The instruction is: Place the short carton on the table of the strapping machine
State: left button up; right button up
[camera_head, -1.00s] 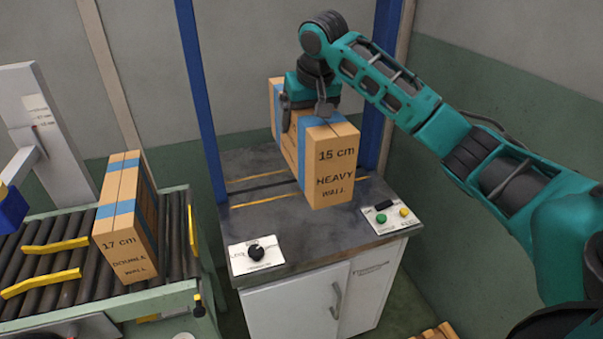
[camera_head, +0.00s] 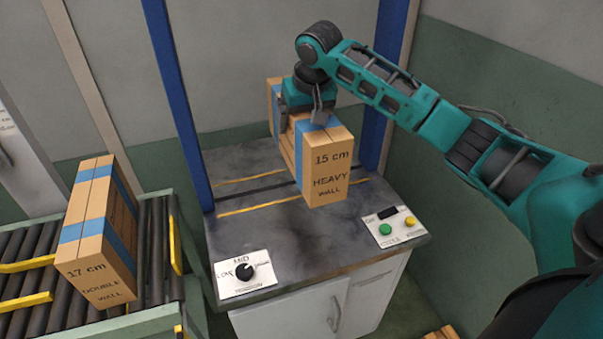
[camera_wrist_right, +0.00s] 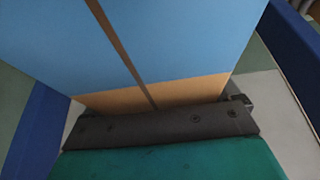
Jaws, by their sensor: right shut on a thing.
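The short carton (camera_head: 324,176), marked 15 cm HEAVY WALL with blue tape, hangs upright from my right gripper (camera_head: 305,108) over the table of the strapping machine (camera_head: 290,245). The gripper is shut on the carton's upper part. The carton's base hides part of the tabletop, and I cannot tell whether it touches the table. In the right wrist view the carton's blue-taped face (camera_wrist_right: 150,45) fills the top, close against the gripper (camera_wrist_right: 160,125). My left gripper is not in view.
A taller 17 cm DOUBLE WALL carton (camera_head: 98,240) stands on the roller conveyor (camera_head: 155,245) at left. Blue posts (camera_head: 178,90) flank the machine table. A dial panel (camera_head: 243,272) and a button panel (camera_head: 393,226) sit at its front corners.

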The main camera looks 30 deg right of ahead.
notch_tip(320, 180, down, 14)
jog(key=b, duration=0.1)
dwell(0.4)
jog(key=shift+f, duration=0.1)
jog(key=o, duration=1.3)
jog(key=shift+f, duration=0.1)
jog(key=p+v, duration=0.1)
jog(key=v, duration=1.1)
jog(key=shift+s, duration=0.1)
